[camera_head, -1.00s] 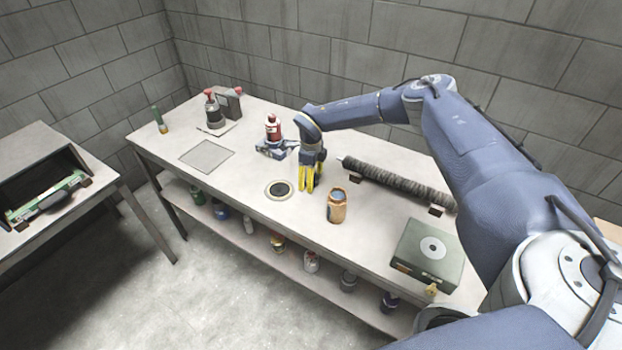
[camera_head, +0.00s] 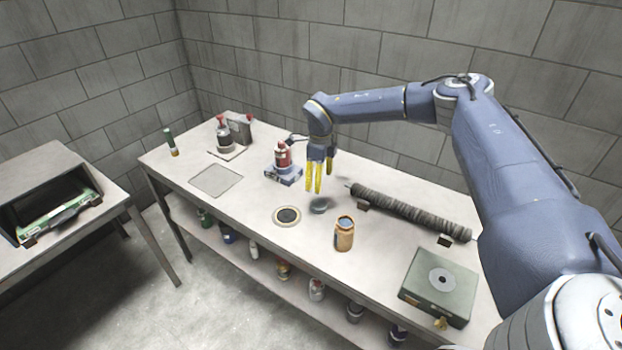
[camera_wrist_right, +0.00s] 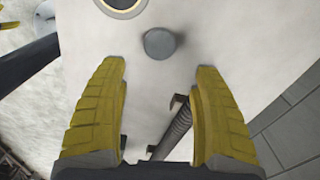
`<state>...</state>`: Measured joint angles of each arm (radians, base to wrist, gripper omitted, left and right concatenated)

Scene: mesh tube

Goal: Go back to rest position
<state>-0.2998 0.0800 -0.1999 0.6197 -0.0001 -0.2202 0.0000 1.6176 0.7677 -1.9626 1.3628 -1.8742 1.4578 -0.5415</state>
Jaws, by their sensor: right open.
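My right gripper (camera_head: 318,180) hangs above the workbench (camera_head: 385,225) with its yellow fingers pointing down. The right wrist view shows the two fingers (camera_wrist_right: 160,105) spread apart with nothing between them. My left gripper is not in view.
A dark mesh tube (camera_head: 410,212) lies on brackets right of the gripper. A copper jar (camera_head: 344,234), a ringed disc (camera_head: 287,216), a red bottle (camera_head: 283,157) and a green box (camera_head: 439,287) stand around. A side table (camera_head: 90,205) is at left.

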